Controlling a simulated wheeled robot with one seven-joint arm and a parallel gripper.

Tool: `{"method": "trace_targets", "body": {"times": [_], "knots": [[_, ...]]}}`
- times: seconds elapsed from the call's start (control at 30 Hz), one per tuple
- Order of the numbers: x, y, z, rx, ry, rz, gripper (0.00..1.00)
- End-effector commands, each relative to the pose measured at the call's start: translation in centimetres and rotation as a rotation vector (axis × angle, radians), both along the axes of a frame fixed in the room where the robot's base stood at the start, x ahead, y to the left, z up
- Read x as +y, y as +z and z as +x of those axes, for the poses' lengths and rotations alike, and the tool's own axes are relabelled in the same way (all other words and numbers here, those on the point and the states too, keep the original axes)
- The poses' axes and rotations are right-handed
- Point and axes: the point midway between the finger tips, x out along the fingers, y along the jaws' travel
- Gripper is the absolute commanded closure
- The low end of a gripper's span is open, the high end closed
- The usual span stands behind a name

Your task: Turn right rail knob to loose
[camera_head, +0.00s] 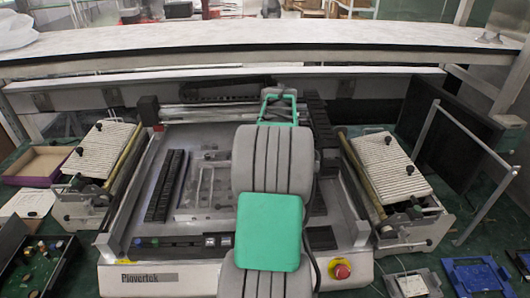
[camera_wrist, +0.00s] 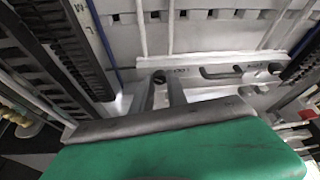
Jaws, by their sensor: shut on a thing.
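In the wrist view my gripper (camera_wrist: 160,92) reaches into a pale metal part of the machine. Its two grey fingers are shut on a small dark knob (camera_wrist: 159,77), only partly visible between the tips. Small lettering sits on the pale plate just right of the knob; I cannot read it surely, nor tell the knob's turn position. A slot with another dark knob (camera_wrist: 275,68) lies farther right. In the head view the machine (camera_head: 150,278) stands in the middle, and my arm covers its centre. The held knob cannot be made out there.
Ribbed boards stand left (camera_head: 100,150) and right (camera_head: 390,165) of the machine. A red stop button (camera_head: 340,270) is at its front right. A purple box (camera_head: 38,165) lies at the left. In the wrist view, dark ribbed rails (camera_wrist: 55,45) run close on the left.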

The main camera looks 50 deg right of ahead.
Motion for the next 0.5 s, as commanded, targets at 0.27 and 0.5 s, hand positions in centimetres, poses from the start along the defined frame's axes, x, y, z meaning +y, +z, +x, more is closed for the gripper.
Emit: {"method": "trace_targets", "body": {"times": [0.27, 0.5], "knots": [[-0.35, 0.21, -0.23, 0.000, 0.254, 0.001, 1.00], [-0.46, 0.19, -0.23, 0.000, 0.442, 0.001, 1.00]]}}
